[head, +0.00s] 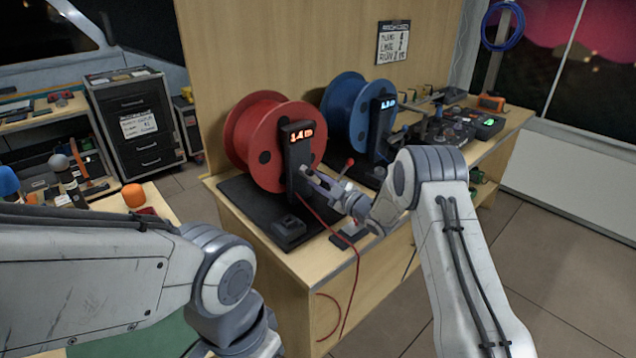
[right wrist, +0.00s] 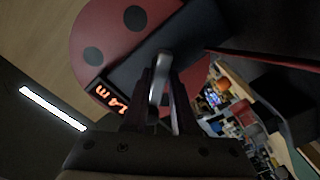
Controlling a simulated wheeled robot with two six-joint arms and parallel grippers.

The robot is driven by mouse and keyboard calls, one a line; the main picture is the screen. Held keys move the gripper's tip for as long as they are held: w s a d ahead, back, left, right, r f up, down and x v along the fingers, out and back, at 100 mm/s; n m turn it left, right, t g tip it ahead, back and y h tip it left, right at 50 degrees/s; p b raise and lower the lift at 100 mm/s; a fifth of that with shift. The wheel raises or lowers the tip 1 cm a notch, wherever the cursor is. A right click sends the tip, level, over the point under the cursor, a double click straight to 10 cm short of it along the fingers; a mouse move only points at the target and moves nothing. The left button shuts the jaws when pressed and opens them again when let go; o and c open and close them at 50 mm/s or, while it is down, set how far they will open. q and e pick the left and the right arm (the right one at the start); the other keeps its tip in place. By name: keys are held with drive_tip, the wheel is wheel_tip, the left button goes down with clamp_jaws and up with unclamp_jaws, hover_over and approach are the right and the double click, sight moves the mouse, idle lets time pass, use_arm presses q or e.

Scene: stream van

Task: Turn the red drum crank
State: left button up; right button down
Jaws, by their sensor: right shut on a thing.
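The red drum (head: 262,125) stands on a black base on the wooden bench, with a black post in front showing a lit red readout. My right gripper (head: 312,181) is at the front of that post, at the drum's crank. In the right wrist view the red drum (right wrist: 110,45) fills the top. There, the fingers (right wrist: 160,95) are closed around a silver crank handle (right wrist: 162,68). The crank is mostly hidden by the gripper in the head view. My left arm crosses the lower left of the head view; its gripper is out of sight.
A blue drum (head: 345,112) with its own readout stands behind to the right. A lever with a red knob (head: 349,162) is close beside my right gripper. A red cable (head: 352,285) hangs off the bench front. A black drawer cabinet (head: 137,125) stands at left.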

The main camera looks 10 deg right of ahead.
drive_tip(key=c, duration=0.8)
unclamp_jaws()
drive_tip(key=shift+o, duration=0.2)
use_arm(q)
drive_tip(key=shift+f+b, duration=0.75)
use_arm(e)
drive_tip(key=v, duration=1)
drive_tip(key=shift+s, duration=0.3)
use_arm(q)
drive_tip(key=shift+o, duration=0.2)
